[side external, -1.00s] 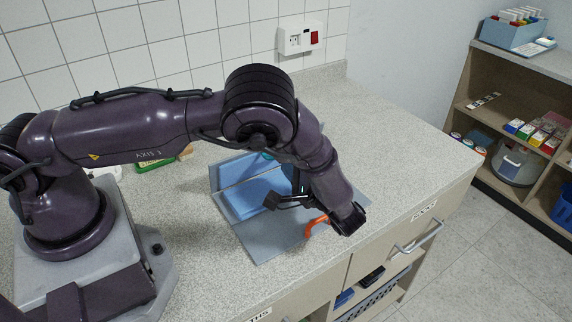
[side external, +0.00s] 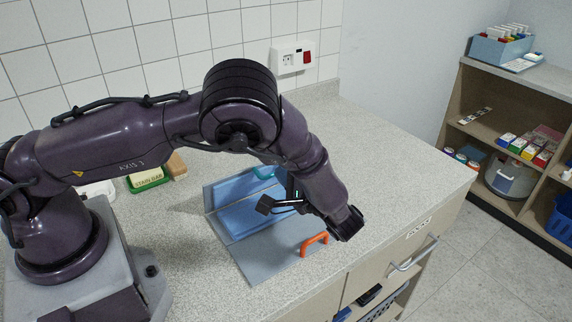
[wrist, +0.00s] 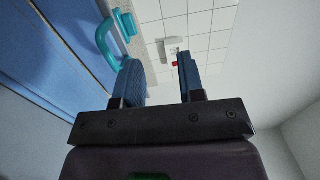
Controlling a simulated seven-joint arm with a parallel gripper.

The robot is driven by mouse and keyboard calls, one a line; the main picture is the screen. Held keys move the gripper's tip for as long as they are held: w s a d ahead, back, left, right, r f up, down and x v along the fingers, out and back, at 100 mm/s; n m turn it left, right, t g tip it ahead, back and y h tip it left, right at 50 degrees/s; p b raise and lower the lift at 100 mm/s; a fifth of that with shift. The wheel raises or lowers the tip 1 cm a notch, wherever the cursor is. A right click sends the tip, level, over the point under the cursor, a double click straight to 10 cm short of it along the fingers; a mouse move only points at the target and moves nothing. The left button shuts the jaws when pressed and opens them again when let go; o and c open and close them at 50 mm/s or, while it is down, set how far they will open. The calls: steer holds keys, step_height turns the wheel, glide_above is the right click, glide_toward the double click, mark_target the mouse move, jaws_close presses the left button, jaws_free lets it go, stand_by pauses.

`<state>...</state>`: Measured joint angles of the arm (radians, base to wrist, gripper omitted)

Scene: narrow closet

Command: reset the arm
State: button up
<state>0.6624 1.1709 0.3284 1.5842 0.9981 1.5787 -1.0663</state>
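My gripper (wrist: 160,78) is open in the wrist view, with two dark blue-grey fingers apart and nothing between them. Wall tiles show through the gap. In the side external view my wrist is bent over the counter, above a blue-grey hinged-looking panel (side external: 258,258), and the fingers are partly hidden by the arm. An orange handle (side external: 314,243) stands on the panel's near part, apart from my gripper. A teal handle (side external: 265,172) shows at its far part; it also shows at the upper left in the wrist view (wrist: 104,38), beside the left finger.
A green stain bar box (side external: 148,180) and a brown block (side external: 177,164) lie behind my arm. A wall socket (side external: 292,57) is at the back. A drawer handle (side external: 412,255) sticks out in front. The counter's right side (side external: 400,165) is clear. Shelves stand at the far right.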

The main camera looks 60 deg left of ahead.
steer(key=s+r+m+g+h, duration=0.2)
steer(key=s+m+g+h, duration=0.15)
steer(key=s+h, duration=0.6)
steer(key=s+r+n+t+h, duration=0.2)
steer(key=s+r+t+h, duration=0.2)
steer(key=r, duration=0.5)
steer(key=s+r+n+t+h, duration=0.1)
steer(key=s+r+t+h, duration=0.4)
steer(key=r, duration=0.5)
steer(key=shift+s+a+n, duration=0.15)
steer(key=shift+s+n, duration=0.2)
steer(key=shift+s, duration=0.4)
steer(key=shift+r, duration=0.1)
steer(key=shift+c, duration=0.2)
